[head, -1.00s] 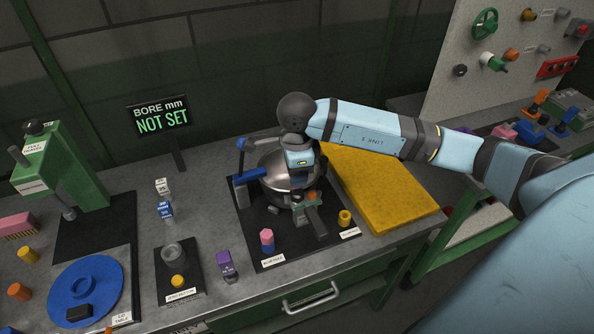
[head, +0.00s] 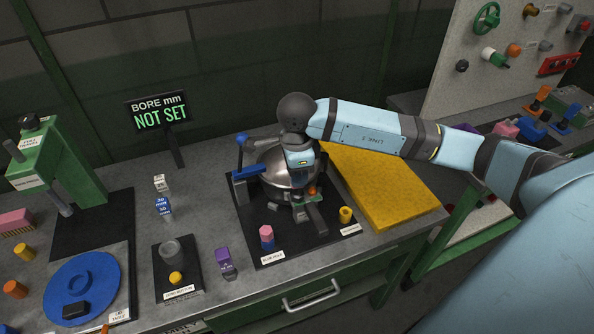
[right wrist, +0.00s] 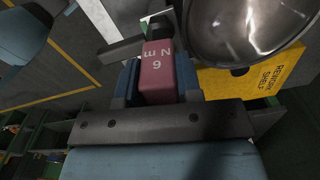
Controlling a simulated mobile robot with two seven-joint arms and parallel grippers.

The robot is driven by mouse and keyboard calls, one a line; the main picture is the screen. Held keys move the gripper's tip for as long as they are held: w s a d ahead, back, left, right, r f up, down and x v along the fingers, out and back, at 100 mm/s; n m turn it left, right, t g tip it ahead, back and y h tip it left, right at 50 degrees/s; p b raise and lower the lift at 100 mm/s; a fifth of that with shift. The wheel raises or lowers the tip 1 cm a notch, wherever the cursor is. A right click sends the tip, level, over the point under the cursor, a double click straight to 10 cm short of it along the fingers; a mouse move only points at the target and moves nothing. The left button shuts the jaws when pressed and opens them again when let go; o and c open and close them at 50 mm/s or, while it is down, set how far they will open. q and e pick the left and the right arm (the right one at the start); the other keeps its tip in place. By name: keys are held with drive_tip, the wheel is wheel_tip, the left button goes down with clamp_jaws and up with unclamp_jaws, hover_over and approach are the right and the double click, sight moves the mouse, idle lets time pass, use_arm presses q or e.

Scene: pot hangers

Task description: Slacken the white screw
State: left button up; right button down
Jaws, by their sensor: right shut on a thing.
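My right gripper (head: 308,188) is at the front of the steel pot (head: 272,185), which stands on a black mat on the bench. In the right wrist view my right gripper (right wrist: 160,88) is shut on a dark red block marked 6 N m (right wrist: 158,72). The block's far end runs into a dark tip beside the pot (right wrist: 245,25). I cannot make out the white screw; the gripper and the block may cover it. My left gripper is not in view.
A blue clamp (head: 262,172) stands at the pot's left. A purple block (head: 223,260) lies left of the mat. A yellow shelf (head: 375,185) lies to the right.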

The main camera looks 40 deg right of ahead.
drive_tip(key=n, duration=1)
drive_tip(key=shift+n, duration=0.4)
drive_tip(key=n, duration=0.4)
drive_tip(key=shift+n, duration=0.3)
drive_tip(key=n, duration=0.5)
drive_tip(key=shift+m, duration=0.5)
drive_tip(key=shift+r, duration=0.1)
drive_tip(key=shift+r+p, duration=0.3)
drive_tip(key=shift+r, duration=0.65)
drive_tip(key=shift+r, duration=0.1)
